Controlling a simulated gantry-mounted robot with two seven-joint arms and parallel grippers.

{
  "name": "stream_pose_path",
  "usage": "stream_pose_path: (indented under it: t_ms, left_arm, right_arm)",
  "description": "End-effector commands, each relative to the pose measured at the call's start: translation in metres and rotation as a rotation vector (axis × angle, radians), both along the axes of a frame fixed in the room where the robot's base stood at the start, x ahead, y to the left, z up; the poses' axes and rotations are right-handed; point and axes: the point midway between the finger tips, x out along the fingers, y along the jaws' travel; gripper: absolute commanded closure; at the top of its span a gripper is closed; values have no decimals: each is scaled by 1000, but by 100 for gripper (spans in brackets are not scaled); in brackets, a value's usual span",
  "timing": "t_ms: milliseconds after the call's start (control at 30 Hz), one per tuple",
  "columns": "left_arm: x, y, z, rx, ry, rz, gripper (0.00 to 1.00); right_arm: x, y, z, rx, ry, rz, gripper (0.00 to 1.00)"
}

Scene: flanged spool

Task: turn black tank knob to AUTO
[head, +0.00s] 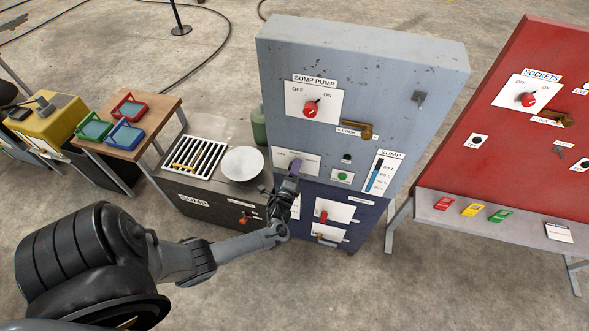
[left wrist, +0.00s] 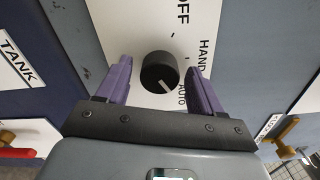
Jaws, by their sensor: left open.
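The black tank knob (left wrist: 159,72) sits on a white label plate (left wrist: 140,28) in the left wrist view. OFF, HAND and AUTO are printed around it. The white pointer line on the knob points to the lower right, toward AUTO. My left gripper (left wrist: 157,75) has its purple fingers apart, one on each side of the knob. A gap shows on both sides, so it does not grip the knob. In the head view my left gripper (head: 291,178) is in front of the plate (head: 284,160) on the grey cabinet and largely hides the knob. My right gripper is out of view.
A red sump pump knob (head: 310,108) and a brass lock lever (head: 364,131) are higher on the cabinet. Red handles (head: 321,215) are on the blue panel below. A grated sink bench (head: 170,168) stands left, a red sockets panel (head: 520,100) right.

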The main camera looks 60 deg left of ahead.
Motion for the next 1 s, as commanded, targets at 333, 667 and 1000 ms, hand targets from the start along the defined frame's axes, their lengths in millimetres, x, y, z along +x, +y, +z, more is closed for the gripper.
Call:
stream_pose_path:
  t_ms: [333,667,1000]
  left_arm:
    - [-42,-38,-1,-3,2,-2,33]
    - [-70,-66,-1,-2,1,-3,33]
    - [-74,-69,0,-1,1,-2,33]
  right_arm:
    - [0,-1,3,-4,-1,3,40]
    - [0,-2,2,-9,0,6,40]
    - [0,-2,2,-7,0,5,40]
